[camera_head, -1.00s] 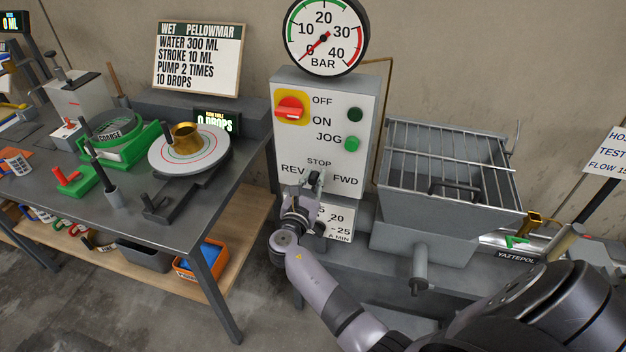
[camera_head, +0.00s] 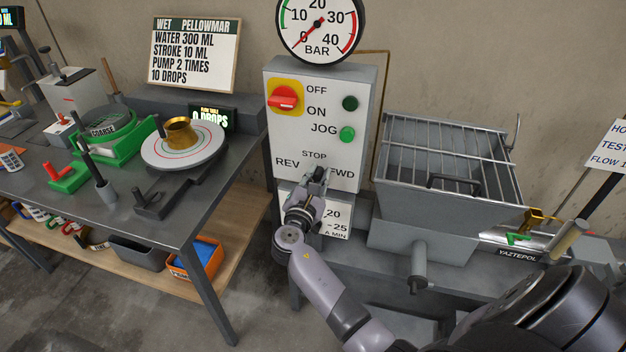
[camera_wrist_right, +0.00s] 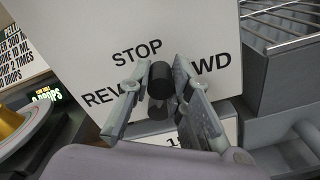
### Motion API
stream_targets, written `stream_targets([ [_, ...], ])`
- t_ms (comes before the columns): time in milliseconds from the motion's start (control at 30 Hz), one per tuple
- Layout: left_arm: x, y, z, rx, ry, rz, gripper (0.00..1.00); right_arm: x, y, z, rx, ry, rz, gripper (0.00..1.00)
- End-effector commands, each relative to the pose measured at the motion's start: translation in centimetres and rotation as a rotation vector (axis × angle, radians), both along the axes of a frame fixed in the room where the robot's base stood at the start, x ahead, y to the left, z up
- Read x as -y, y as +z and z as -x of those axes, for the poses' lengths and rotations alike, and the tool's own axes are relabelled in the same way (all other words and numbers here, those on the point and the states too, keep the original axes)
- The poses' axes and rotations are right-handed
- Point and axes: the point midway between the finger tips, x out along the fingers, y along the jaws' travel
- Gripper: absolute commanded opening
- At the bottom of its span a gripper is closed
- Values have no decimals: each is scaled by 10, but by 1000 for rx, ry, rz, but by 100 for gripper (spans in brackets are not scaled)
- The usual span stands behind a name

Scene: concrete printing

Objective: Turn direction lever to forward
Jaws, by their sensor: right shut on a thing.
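The grey control box (camera_head: 294,126) stands against the wall, with REV at left, STOP above and FWD at right on its lower front. My right gripper (camera_head: 318,175) is at the lower front of the box, between REV and FWD. In the right wrist view my right gripper (camera_wrist_right: 160,95) is shut on the direction lever (camera_wrist_right: 160,78), whose black knob shows between the fingers. The knob lies just below and right of STOP and covers no word fully. In the head view the gripper hides most of the lever. My left gripper is not in view.
A red rotary switch (camera_head: 283,97) and a lit green button (camera_head: 347,134) sit higher on the box. A pressure gauge (camera_head: 320,26) is above. A grated hopper (camera_head: 445,160) stands close at right. The lab table (camera_head: 215,200) is at left.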

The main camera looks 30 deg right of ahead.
Motion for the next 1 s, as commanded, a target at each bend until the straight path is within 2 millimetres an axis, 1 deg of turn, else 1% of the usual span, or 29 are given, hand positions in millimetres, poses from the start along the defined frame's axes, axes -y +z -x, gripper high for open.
stream_targets([
  [33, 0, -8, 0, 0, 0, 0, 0, 3, -6, 3, 25, -3, -19, 0],
  [100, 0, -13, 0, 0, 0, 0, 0, 5, -7, 5, 60, -3, -51, 0],
  [400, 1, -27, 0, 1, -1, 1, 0, 10, -10, 12, 164, -3, -142, 0],
  [967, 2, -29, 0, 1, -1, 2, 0, 12, -11, 14, 192, -5, -169, 0],
  [1000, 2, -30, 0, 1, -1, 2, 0, 12, -11, 14, 192, -5, -169, 19],
])
